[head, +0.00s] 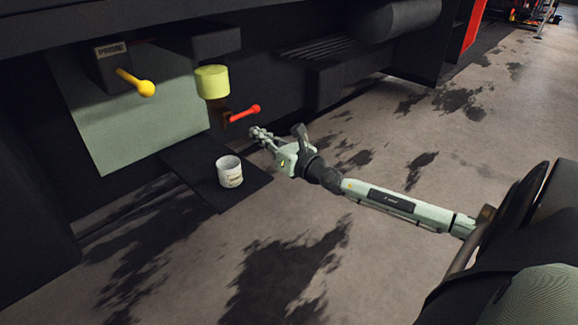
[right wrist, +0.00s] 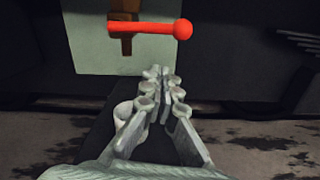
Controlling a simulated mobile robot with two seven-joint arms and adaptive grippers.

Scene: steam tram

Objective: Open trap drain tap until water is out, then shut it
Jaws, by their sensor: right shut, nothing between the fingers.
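The tap has a red lever (head: 245,113) with a ball end, on a small brass-brown body (head: 223,116) below a yellow-green cylinder (head: 212,82). In the right wrist view the red lever (right wrist: 145,28) lies level across the brown body (right wrist: 126,45), ball end to the right. My right gripper (head: 257,132) is shut and empty, just below and right of the lever's ball, apart from it. In the right wrist view its fingertips (right wrist: 157,73) point below the lever. No water stream shows. My left gripper is not in view.
A white cup (head: 229,171) stands on a dark plate (head: 248,190) below the tap. A yellow-knobbed lever (head: 144,88) projects from a box labelled PRIME (head: 107,65) at the left. The dark tram body overhangs above. Open floor with dark patches lies to the right.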

